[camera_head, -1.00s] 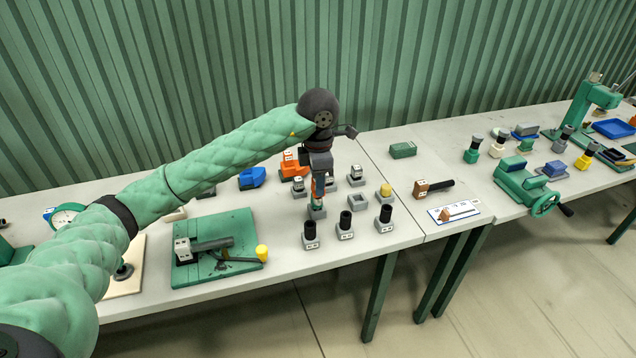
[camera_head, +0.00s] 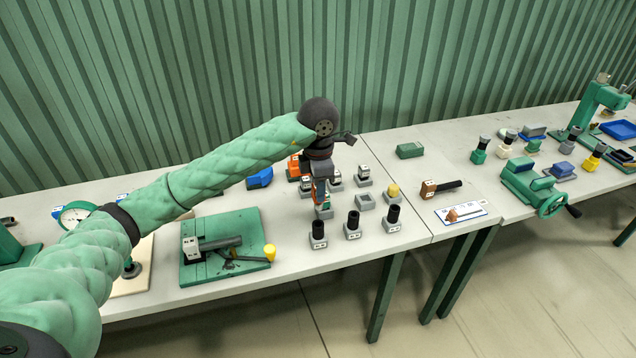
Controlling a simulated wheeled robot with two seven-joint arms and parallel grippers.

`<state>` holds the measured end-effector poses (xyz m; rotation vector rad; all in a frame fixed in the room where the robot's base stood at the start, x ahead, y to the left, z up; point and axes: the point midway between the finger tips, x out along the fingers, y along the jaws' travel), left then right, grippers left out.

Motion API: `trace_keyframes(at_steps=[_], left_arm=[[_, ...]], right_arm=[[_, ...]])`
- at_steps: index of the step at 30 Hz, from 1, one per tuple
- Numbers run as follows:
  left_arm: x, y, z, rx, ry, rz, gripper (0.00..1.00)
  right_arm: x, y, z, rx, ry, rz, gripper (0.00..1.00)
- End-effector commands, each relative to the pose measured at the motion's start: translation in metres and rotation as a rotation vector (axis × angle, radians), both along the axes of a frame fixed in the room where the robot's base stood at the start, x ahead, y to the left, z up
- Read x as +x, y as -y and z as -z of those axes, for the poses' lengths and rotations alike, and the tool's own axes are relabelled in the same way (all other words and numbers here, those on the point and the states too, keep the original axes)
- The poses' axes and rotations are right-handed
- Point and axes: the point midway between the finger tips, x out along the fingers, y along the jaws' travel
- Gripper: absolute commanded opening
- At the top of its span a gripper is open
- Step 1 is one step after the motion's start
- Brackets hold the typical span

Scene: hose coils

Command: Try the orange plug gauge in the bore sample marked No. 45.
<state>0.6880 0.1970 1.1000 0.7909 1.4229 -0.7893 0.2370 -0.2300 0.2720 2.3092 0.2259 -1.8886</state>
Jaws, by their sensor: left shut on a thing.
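My left gripper (camera_head: 321,187) points straight down over the middle of the near table. Several more grey bore samples stand close around, some with labels too small to read, so I cannot pick out No. 45. Three in front hold black cylinders (camera_head: 353,220). Others stand behind, such as the one at right (camera_head: 363,174). My right gripper is not in view.
A green board (camera_head: 222,270) with a grey rod tool lies at left, a yellow piece (camera_head: 269,252) on its corner. A blue block (camera_head: 259,178) and an orange block (camera_head: 294,167) stand behind. A brown-handled tool (camera_head: 440,188) lies at right. A green vise (camera_head: 533,187) stands further right.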

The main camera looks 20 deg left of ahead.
Motion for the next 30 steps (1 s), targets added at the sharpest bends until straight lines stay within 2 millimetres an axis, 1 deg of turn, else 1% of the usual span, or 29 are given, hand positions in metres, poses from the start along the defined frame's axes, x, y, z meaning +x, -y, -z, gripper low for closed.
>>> trace_keyframes(at_steps=[15,21,30], left_arm=[[0.0,0.0,0.033,0.001,-0.001,0.0,0.0],[0.0,0.0,0.039,0.0,0.0,0.0,0.0],[0.0,0.0,0.039,0.0,0.0,0.001,0.0]], right_arm=[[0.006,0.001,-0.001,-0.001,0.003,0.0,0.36],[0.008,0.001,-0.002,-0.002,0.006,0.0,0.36],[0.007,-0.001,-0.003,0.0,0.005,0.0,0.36]])
